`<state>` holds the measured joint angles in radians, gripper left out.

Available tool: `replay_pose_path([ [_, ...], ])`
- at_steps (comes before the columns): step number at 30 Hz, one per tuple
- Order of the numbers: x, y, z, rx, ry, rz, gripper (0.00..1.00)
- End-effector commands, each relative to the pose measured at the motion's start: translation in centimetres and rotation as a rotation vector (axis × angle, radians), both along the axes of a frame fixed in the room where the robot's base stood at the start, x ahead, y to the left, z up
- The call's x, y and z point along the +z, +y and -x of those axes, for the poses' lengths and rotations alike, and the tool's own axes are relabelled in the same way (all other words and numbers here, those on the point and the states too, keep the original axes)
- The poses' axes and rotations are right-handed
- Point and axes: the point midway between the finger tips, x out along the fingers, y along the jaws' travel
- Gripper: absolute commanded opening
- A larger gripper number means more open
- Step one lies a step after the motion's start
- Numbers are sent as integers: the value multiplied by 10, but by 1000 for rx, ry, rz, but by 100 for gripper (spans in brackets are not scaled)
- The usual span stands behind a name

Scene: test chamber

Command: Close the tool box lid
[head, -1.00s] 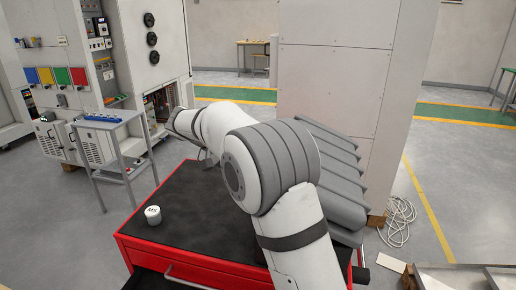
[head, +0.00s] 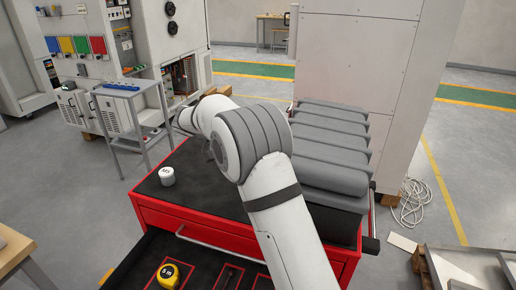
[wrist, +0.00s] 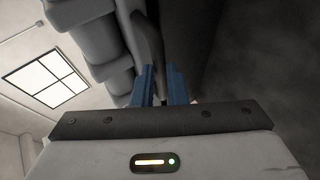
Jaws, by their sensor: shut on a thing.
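In the head view my gripper is hidden behind my own arm. In the wrist view my gripper (wrist: 161,82) has blue fingers close together on a grey edge of the lid. The rounded ribs (wrist: 95,35) show left of the fingers, and a dark surface shows right of them.
The red cart (head: 215,228) has a black top with a white cup-like item (head: 167,176) at its left. Below, an open drawer holds a yellow tape measure (head: 168,275). A tall pale cabinet (head: 365,60) stands behind the box. A cable coil (head: 412,203) lies at right.

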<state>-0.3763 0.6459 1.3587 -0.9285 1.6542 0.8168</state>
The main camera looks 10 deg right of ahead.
Motion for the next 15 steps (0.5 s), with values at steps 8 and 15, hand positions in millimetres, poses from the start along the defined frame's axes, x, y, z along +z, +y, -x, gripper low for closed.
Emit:
replay_pose_path([
  [8,0,-2,1,-8,3,0,27],
  [15,0,-3,1,-7,2,0,34],
])
